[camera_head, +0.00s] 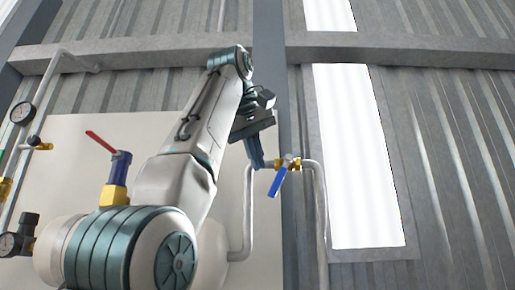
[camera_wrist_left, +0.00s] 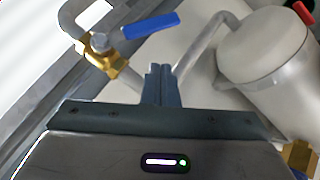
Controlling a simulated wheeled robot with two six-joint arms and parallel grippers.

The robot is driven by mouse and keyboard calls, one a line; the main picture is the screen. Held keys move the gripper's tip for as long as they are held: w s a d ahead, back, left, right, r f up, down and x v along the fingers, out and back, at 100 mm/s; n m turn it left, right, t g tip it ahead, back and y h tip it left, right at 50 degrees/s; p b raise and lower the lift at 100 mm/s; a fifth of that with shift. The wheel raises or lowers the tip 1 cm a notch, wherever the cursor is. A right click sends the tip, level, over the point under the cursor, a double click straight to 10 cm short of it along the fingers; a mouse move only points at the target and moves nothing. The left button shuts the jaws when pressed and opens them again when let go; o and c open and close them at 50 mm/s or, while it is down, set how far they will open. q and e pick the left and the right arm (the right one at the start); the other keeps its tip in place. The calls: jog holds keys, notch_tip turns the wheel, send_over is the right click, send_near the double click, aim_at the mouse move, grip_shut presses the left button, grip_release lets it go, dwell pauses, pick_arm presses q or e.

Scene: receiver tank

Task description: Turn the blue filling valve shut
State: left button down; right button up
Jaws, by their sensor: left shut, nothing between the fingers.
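The filling valve has a blue lever (camera_head: 278,181) on a brass body (camera_head: 290,163), set in a grey pipe. In the head view the lever slants down and to the left from the body. In the left wrist view the blue lever (camera_wrist_left: 150,25) points right from the brass body (camera_wrist_left: 103,58). My left gripper (camera_head: 257,163) is shut and empty, just left of the valve. In the left wrist view its closed fingertips (camera_wrist_left: 160,72) show below the lever, with a gap between them. My right gripper is not in view.
A red lever (camera_head: 101,141) on a blue and brass valve stands at left. Pressure gauges (camera_head: 22,113) and a small valve (camera_head: 36,143) are at the far left. A white cylinder (camera_wrist_left: 262,48) shows in the left wrist view. Corrugated wall lies behind; the space right of the pipe looks clear.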

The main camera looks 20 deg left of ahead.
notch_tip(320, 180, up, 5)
jog(key=p, duration=0.4)
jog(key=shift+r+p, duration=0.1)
jog(key=shift+p, duration=0.25)
dwell(0.5)
